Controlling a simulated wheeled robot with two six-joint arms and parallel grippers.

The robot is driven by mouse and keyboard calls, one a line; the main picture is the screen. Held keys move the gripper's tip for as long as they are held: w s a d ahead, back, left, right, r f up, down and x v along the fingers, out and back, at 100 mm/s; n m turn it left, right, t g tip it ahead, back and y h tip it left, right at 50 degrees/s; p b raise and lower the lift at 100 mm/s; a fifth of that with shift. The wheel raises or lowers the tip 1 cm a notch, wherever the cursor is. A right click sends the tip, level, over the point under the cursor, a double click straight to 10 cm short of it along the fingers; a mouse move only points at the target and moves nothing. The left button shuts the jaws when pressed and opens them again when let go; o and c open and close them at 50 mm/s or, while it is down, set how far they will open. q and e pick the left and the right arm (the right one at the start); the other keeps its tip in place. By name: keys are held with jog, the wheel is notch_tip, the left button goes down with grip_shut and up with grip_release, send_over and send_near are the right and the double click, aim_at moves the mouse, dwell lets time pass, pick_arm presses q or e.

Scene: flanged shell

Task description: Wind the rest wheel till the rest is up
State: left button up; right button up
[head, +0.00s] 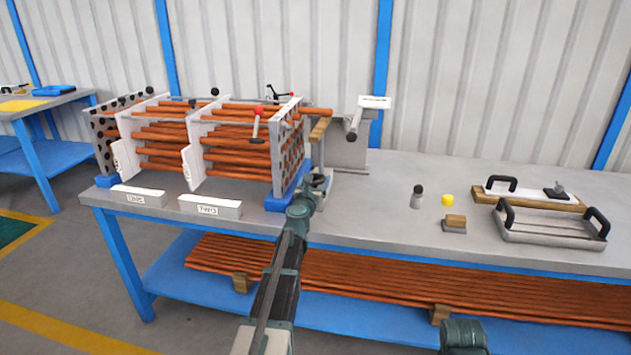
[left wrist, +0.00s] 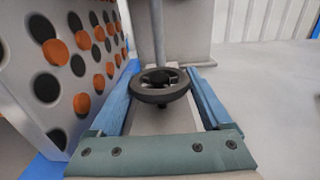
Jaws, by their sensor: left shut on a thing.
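The rest wheel (left wrist: 161,94) is a small black handwheel in the left wrist view, on a grey rod (left wrist: 157,35) that rises above it. My left gripper (head: 317,183) is shut on the wheel, with a blue finger on each side of it. In the head view the gripper hides most of the wheel. The rest (head: 320,129) seems to be the wood-topped piece above the gripper. A copper tube (head: 318,111) sticks out of the shell just above it; I cannot tell whether they touch.
The shell's perforated end plate (head: 290,152) stands close left of my left gripper; its holes also show in the left wrist view (left wrist: 78,65). A grey block (head: 345,155) stands behind. Handled trays (head: 550,232) and small items lie right on the bench (head: 390,215).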

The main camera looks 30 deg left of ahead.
pick_arm(q)
jog(key=m+h, duration=0.1)
jog(key=h, duration=0.1)
jog(key=m+h, duration=0.2)
jog(key=h, duration=0.1)
jog(key=shift+a+t, duration=0.15)
jog(key=shift+t, duration=0.15)
jog(key=shift+m+h, duration=1.4)
jog(key=shift+h, duration=0.9)
jog(key=o, duration=1.2)
jog(key=shift+r, duration=0.1)
